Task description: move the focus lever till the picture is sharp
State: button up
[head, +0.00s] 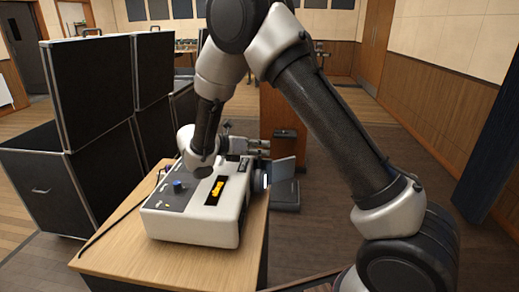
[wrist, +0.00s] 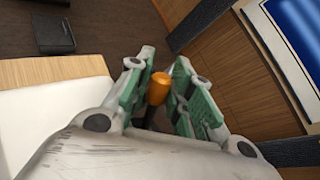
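The white projector (head: 195,222) sits on a wooden table, and its pale casing fills the lower left of the wrist view (wrist: 40,120). The focus lever (wrist: 159,82) has an orange cap on a dark stem and stands between my fingers. My gripper (wrist: 164,72) is part-way open around it, with a narrow gap on the right side; contact on the left is unclear. In the head view my gripper (head: 262,148) is at the projector's far right side, where the lever is hidden. A blue screen (wrist: 298,28) shows at the wrist view's upper right; its picture's sharpness is unclear.
The wooden table (head: 120,255) has a bare strip at its front. A blue knob (head: 179,187) and a yellow label (head: 216,190) are on the projector's top. Tall black cases (head: 90,90) stand close on the left. Open floor (head: 330,240) lies to the right.

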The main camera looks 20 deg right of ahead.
grip_shut()
jog(key=shift+s+a+r+m+t+h, duration=0.25)
jog(key=shift+s+r+m+t+h, duration=0.1)
jog(key=shift+s, duration=0.2)
jog(key=shift+s+a+r+m+t+h, duration=0.2)
jog(key=shift+s+m+t+h, duration=0.15)
jog(key=shift+s, duration=0.15)
jog(key=shift+o, duration=1.7)
grip_release()
jog(key=v, duration=1.2)
jog(key=shift+d, duration=0.1)
